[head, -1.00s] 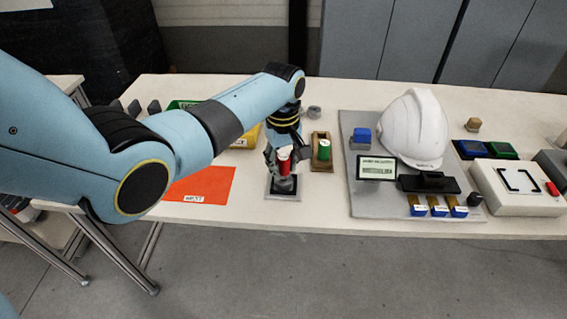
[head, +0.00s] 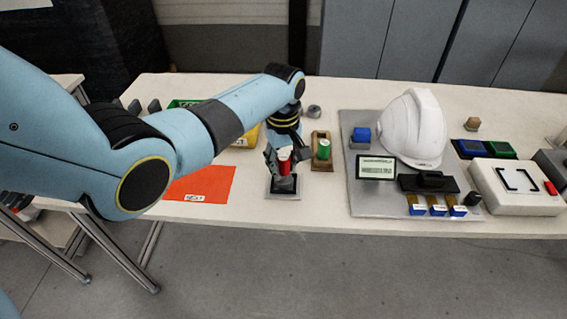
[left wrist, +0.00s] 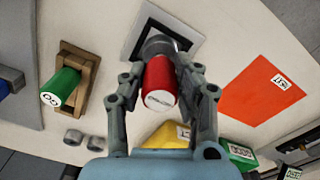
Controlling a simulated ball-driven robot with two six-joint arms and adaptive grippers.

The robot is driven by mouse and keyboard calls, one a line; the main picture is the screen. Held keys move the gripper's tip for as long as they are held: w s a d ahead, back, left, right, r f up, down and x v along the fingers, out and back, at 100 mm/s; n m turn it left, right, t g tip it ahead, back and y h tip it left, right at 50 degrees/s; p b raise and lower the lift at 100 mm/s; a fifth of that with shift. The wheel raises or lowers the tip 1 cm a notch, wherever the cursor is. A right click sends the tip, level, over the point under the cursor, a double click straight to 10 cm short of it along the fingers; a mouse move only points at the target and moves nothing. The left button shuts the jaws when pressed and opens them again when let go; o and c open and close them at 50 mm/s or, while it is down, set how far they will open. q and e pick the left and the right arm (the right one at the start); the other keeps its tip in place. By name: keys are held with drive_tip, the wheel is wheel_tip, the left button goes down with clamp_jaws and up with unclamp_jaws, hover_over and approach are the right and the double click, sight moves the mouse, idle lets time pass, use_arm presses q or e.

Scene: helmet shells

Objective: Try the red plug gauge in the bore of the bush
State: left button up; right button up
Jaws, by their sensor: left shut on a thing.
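The red plug gauge (head: 284,166) is in my left gripper (head: 282,162), whose fingers are shut on both sides of it. In the left wrist view the red handle (left wrist: 160,84) lies between the two fingers (left wrist: 156,72). Just beyond the handle is a grey round part, seemingly the bush (left wrist: 160,45), over a black square with a pale border (left wrist: 196,36). The gauge stands about upright over this spot. The handle and fingers hide the bore, so I cannot tell how deep the gauge sits. My right gripper is not in view.
A green gauge (head: 323,149) stands in a wooden holder (head: 316,163) close to the right. An orange sheet (head: 205,184) lies to the left. A yellow bin (head: 247,137) is behind. A grey board (head: 350,200) with a white helmet (head: 413,128) is further right.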

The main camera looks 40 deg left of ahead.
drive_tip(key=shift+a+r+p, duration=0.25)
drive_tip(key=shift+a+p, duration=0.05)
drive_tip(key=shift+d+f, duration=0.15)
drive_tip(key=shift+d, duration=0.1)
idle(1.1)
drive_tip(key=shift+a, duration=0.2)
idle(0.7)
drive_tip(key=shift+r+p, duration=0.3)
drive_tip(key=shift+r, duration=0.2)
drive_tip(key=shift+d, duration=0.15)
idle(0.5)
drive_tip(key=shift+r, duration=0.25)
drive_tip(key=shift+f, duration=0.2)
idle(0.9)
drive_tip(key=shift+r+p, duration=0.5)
drive_tip(key=shift+p, duration=0.05)
idle(1.0)
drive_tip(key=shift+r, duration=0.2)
idle(0.6)
